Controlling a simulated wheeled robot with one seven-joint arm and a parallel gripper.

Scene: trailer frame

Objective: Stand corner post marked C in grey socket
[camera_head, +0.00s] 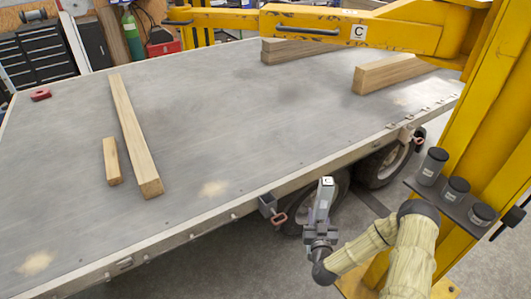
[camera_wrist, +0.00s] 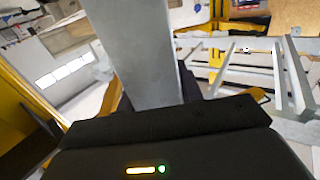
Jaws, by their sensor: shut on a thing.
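The corner post (camera_head: 323,203) is a grey metal bar with a white label marked C on its top end. My gripper (camera_head: 321,231) is shut on its lower part and holds it nearly upright, leaning slightly, just outside the trailer's near side edge. In the wrist view the post (camera_wrist: 140,50) rises from behind the dark gripper body (camera_wrist: 165,125); its lower end is hidden. A dark grey socket-like bracket (camera_head: 267,204) with a reddish loop sits on the trailer edge, left of the post and apart from it. A similar bracket (camera_head: 407,133) sits farther right along that edge.
The flat trailer bed (camera_head: 220,120) carries several wooden beams, including a long one (camera_head: 133,130) at left. Wheels (camera_head: 383,165) show under the edge. A yellow beam (camera_head: 300,28) marked C crosses above the far side. A yellow column (camera_head: 487,110) stands at right.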

